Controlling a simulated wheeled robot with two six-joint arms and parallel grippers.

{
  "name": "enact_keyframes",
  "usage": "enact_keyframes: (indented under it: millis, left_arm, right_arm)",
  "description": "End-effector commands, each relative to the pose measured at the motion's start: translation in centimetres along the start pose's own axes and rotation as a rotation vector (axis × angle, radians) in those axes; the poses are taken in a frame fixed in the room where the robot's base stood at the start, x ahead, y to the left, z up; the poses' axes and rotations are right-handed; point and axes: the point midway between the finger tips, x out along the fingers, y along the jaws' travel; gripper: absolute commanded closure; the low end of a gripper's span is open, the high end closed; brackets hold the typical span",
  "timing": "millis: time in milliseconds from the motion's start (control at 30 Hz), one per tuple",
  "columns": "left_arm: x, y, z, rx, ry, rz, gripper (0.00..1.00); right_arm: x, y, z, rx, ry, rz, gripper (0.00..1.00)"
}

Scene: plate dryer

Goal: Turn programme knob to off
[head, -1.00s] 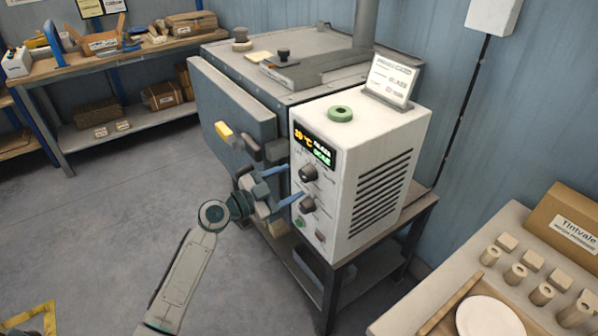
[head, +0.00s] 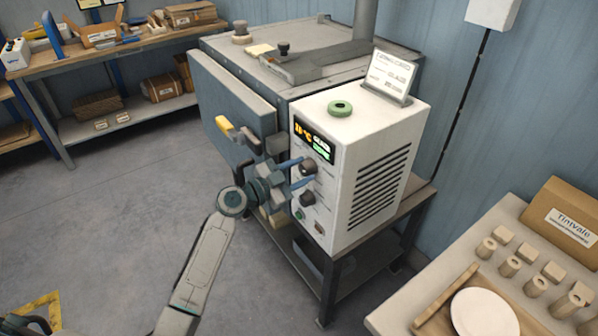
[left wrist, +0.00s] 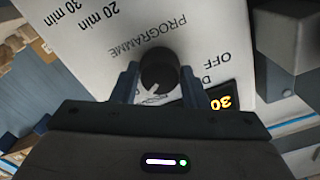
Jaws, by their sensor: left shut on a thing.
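The programme knob (head: 308,167) is the upper dark knob on the front of the white control box (head: 375,125). In the left wrist view the knob (left wrist: 160,71) sits under the word PROGRAMME, with OFF, 20 min and 30 min printed around it. My left gripper (head: 305,173) reaches the panel from the left, one finger on each side of the knob, shut on it. A pale mark shows near the knob's lower edge in the wrist view; the label beside it is partly hidden. My right gripper is not in view.
A second dark knob (head: 307,198) sits just below, close to the lower finger. A lit display (head: 314,144) is above. The grey dryer door (head: 232,105) stands open left of the box. A bench with a white plate (head: 484,314) is at right.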

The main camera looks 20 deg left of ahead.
Motion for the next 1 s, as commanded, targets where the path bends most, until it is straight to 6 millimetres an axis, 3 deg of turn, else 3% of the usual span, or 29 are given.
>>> enact_keyframes:
  millis: [367,700,1000]
  left_arm:
    - [0.0,0.2,0.3,-0.122,-0.001,0.000,0.83]
    - [0.0,0.2,0.3,-0.418,0.000,0.000,0.83]
    - [0.0,0.2,0.1,-0.704,-0.002,0.001,0.83]
  right_arm:
    - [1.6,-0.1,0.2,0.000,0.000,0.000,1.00]
    - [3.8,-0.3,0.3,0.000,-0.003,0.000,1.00]
    - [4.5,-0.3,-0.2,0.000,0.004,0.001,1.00]
